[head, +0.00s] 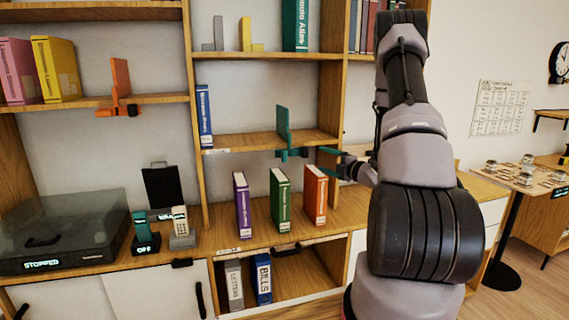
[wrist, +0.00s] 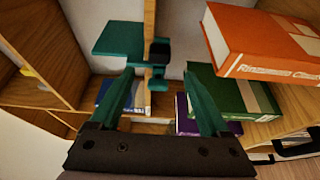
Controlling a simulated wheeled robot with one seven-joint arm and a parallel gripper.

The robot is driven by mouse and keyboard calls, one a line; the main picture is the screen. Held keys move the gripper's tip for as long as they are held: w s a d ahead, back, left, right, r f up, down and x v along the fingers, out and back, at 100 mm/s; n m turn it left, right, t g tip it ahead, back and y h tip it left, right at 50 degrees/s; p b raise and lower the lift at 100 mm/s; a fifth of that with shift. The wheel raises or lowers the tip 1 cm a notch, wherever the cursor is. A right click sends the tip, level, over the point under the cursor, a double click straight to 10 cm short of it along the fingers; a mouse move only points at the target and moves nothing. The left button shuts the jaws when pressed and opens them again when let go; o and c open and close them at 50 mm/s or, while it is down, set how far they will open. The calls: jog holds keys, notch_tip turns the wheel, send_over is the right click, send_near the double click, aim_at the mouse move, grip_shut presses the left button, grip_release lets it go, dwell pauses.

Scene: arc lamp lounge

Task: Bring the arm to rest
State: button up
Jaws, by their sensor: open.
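My arm reaches up the right side of the head view and bends back left at the shelf unit. My gripper (head: 328,162) is open and empty, just right of the teal bookend (head: 283,128) on the middle shelf. In the wrist view the two teal fingers of my gripper (wrist: 160,82) stand apart with nothing between them. The teal bookend (wrist: 118,40) shows beyond the fingertips there, apparently clear of them.
Purple (head: 242,205), green (head: 280,200) and orange (head: 314,195) books stand upright on the counter below my gripper. A blue book (head: 204,117) stands at the middle shelf's left end. A turntable (head: 70,230) and phones sit left. A table (head: 520,180) with cups stands right.

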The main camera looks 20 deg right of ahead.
jog(key=shift+r, duration=0.1)
notch_tip(320, 180, up, 12)
jog(key=w+d+f+m+g+h, duration=0.1)
jog(key=w+m+h, duration=0.1)
jog(key=m+h, duration=0.5)
jog(key=s+a+r+m+g+h, duration=0.2)
jog(key=s+r+m, duration=0.3)
jog(key=r+m, duration=0.25)
jog(key=s+a+r+m+g+y, duration=0.1)
jog(key=s+a+m, duration=0.3)
jog(key=s, duration=0.5)
jog(key=s+a+r+m+g+y, duration=0.2)
jog(key=s+a, duration=0.4)
jog(key=s, duration=0.3)
jog(key=s+a+r+m+g+y, duration=0.1)
jog(key=s+a+m+g, duration=0.2)
jog(key=s, duration=0.7)
jog(key=a+m, duration=0.2)
jog(key=m, duration=0.1)
jog(key=shift+a+r+g, duration=0.15)
jog(key=shift+a+g, duration=0.1)
jog(key=shift+g, duration=0.05)
